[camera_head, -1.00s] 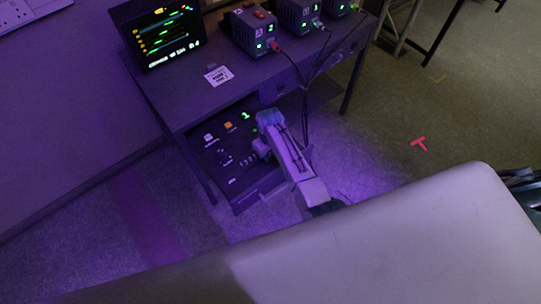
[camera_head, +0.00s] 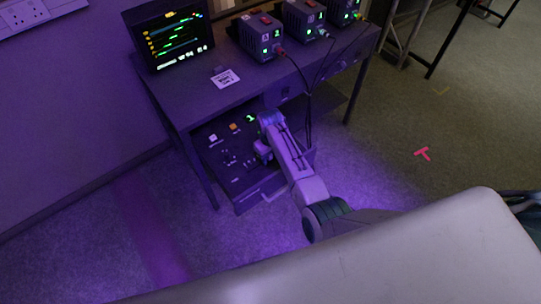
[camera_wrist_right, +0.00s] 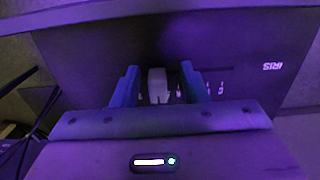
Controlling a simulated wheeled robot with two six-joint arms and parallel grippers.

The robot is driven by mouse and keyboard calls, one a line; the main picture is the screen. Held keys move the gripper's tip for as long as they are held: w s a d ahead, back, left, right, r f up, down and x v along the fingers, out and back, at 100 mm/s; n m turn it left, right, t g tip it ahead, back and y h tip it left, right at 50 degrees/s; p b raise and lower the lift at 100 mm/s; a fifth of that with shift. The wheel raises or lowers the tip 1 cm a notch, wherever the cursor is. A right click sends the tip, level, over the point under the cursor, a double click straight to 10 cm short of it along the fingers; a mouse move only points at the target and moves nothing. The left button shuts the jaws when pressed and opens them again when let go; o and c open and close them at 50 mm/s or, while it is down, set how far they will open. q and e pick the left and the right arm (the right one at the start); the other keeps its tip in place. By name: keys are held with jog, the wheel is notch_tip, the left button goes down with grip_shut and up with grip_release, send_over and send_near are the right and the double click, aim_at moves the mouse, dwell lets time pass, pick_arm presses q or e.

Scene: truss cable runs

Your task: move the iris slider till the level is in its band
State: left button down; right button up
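The iris slider's pale cap (camera_wrist_right: 158,86) stands on a dark panel in the right wrist view, with a slot running to its right. The printed word IRIS (camera_wrist_right: 272,66) shows upside down at the right. My right gripper (camera_wrist_right: 160,86) is open, one blue finger on each side of the cap, with a visible gap on both sides. In the head view my right gripper (camera_head: 262,152) is over the control panel (camera_head: 246,189) under the desk and hides part of it. The monitor (camera_head: 172,38) shows coloured bars too small to read; I cannot tell the level or its band. My left gripper is out of view.
The desk (camera_head: 190,98) overhangs the panel, with several dark boxes (camera_head: 262,38) on top and cables (camera_head: 308,105) hanging close to my right arm. A desk leg (camera_head: 200,175) stands left of the panel. The floor at right is clear around a pink mark (camera_head: 422,153).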

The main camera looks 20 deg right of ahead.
aim_at(270, 156)
jog(key=shift+r, duration=0.45)
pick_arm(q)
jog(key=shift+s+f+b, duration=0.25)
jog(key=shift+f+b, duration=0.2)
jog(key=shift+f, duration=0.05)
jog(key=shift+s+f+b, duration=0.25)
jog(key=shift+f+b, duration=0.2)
pick_arm(e)
notch_tip(270, 156, up, 10)
